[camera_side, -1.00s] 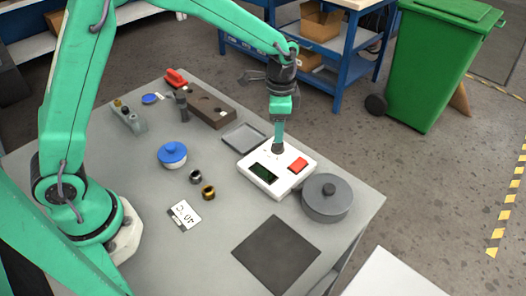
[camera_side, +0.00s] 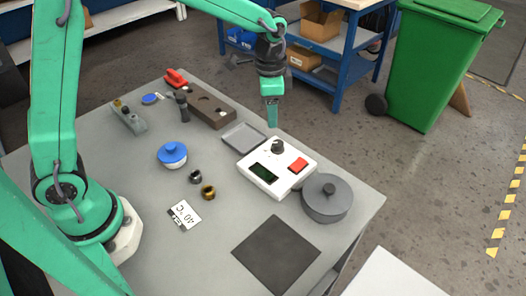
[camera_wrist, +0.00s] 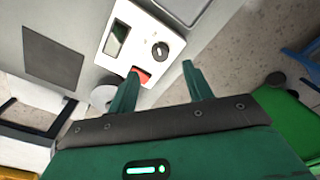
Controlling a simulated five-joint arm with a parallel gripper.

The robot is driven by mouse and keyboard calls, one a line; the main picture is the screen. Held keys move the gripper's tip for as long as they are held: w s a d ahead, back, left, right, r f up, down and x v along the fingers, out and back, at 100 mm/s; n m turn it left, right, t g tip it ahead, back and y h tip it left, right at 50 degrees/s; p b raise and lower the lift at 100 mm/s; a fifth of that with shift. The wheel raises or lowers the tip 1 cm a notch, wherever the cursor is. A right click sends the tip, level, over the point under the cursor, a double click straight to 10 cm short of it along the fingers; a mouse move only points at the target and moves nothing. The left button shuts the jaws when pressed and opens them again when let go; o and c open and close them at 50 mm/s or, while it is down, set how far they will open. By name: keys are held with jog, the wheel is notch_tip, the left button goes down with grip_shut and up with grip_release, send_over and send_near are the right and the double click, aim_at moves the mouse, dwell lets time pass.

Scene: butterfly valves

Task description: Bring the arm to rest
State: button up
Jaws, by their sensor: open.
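My gripper (camera_side: 272,122) is in the air above the back edge of the white control box, apart from it. In the wrist view its two green fingers (camera_wrist: 160,82) stand apart with nothing between them. The white box (camera_side: 292,184) sits on the grey table and carries a dark knob (camera_side: 278,146), a red button (camera_side: 298,165) and a dark display (camera_side: 264,174). In the wrist view the box (camera_wrist: 122,62) lies beyond the fingers, with its knob (camera_wrist: 160,50) uncovered. One finger partly hides the red button (camera_wrist: 143,76).
A shallow grey tray (camera_side: 244,137), a blue-lidded jar (camera_side: 172,155), two small rings, a 40 °C card (camera_side: 184,214) and a brown block (camera_side: 210,112) share the table (camera_side: 215,255). A green bin (camera_side: 430,75) stands beyond.

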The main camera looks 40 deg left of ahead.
jog(key=s+a+r+n+t, duration=0.2)
jog(key=s+a+r+n, duration=0.3)
jog(key=s+r, duration=0.45)
jog(key=s+a+r+n+t, duration=0.1)
jog(key=s+a+n+t, duration=0.2)
jog(key=s, duration=0.9)
jog(key=shift+s+a+r+n, duration=0.2)
jog(key=shift+a+n, duration=0.1)
jog(key=shift+a, duration=0.45)
